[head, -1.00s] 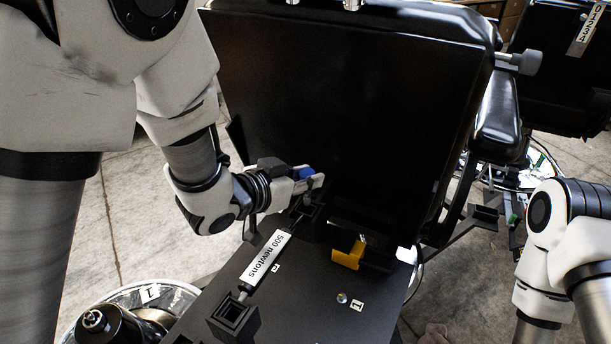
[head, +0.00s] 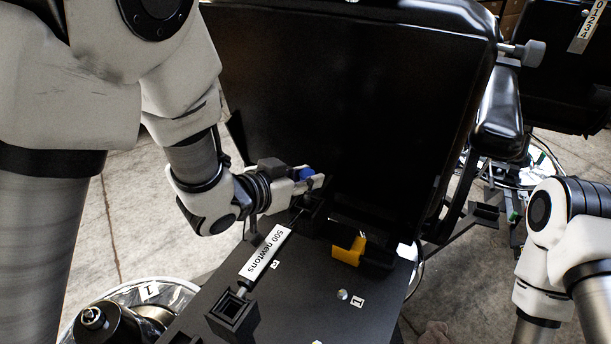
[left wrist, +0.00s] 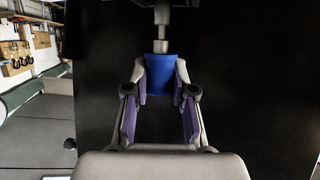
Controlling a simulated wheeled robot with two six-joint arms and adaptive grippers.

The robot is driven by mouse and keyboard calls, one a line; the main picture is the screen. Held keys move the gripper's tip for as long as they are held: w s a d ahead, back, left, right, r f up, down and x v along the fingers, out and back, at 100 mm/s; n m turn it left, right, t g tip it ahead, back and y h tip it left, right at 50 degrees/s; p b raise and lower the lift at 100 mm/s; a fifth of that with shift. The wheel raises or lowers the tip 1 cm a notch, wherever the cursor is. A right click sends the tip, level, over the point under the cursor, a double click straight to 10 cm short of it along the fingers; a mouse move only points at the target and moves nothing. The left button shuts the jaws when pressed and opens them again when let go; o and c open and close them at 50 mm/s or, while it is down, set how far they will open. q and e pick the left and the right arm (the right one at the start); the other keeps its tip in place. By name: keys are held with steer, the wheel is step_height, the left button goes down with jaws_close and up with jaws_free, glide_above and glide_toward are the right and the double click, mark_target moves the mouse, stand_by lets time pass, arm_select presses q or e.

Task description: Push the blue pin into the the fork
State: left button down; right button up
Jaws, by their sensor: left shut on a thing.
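My left gripper (head: 312,181) is shut on the blue pin (head: 305,173), in front of the lower part of the black chair back. In the left wrist view the blue pin's head (left wrist: 159,68) sits between the two fingertips, and a pale stepped shaft runs from it toward the top edge. The fork is not clearly made out; dark parts lie just below the gripper, near the upper end of the cylinder labelled "500 newtons" (head: 266,254). Whether the shaft touches anything is hidden. My right gripper is out of view; only part of that arm shows.
The black chair back (head: 340,90) fills the space behind the gripper. A yellow block (head: 349,251) sits on the dark base plate (head: 310,300) to the right. A square black socket (head: 233,314) stands at the cylinder's lower end. An armrest (head: 497,125) is at the right.

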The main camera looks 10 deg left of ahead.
mark_target(306, 195)
arm_select(q)
steer(key=shift+f+b, duration=1.8)
steer(key=shift+f, duration=0.6)
steer(key=c, duration=0.9)
jaws_free()
steer(key=shift+r, duration=0.1)
step_height(306, 195, up, 10)
steer(key=shift+w, duration=0.1)
